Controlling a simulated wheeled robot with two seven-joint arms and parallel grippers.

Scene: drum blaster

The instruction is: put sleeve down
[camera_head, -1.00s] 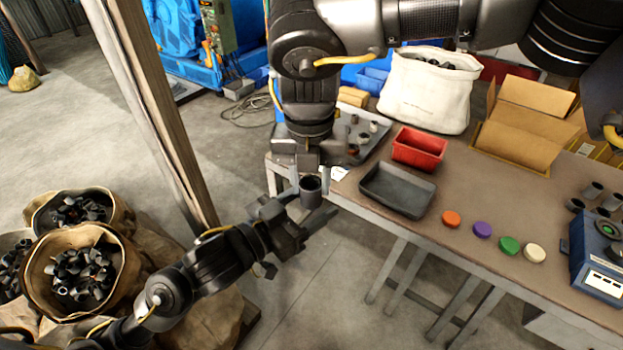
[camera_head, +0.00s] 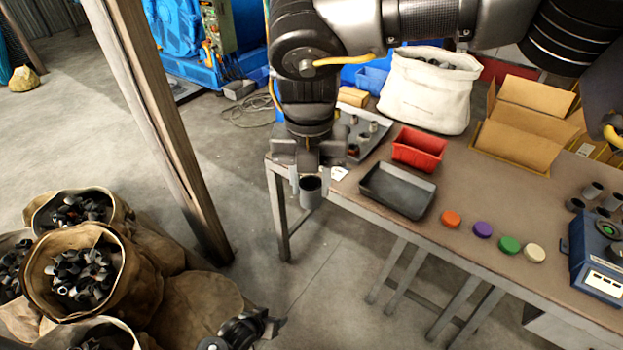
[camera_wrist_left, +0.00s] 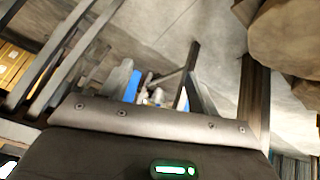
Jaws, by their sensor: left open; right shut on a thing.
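My right gripper (camera_head: 309,168) hangs pointing down at the left end of the table. It is shut on a dark grey cylindrical sleeve (camera_head: 311,193), which sits upright below the fingers, just off the table's left edge and above the floor. The upper part of the sleeve is partly covered by the fingers. My left gripper (camera_head: 264,325) is low near the bottom edge of the head view, open and empty, well apart from the sleeve. A metal tray (camera_head: 376,140) with several sleeves lies behind and right of my right gripper.
The brown table (camera_head: 465,190) carries a dark empty tray (camera_head: 372,194), a red bin (camera_head: 419,150), a white sack (camera_head: 425,95), coloured discs and a blue device (camera_head: 600,258). Sacks of dark parts (camera_head: 95,265) stand at lower left. A wooden post (camera_head: 165,125) rises nearby.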

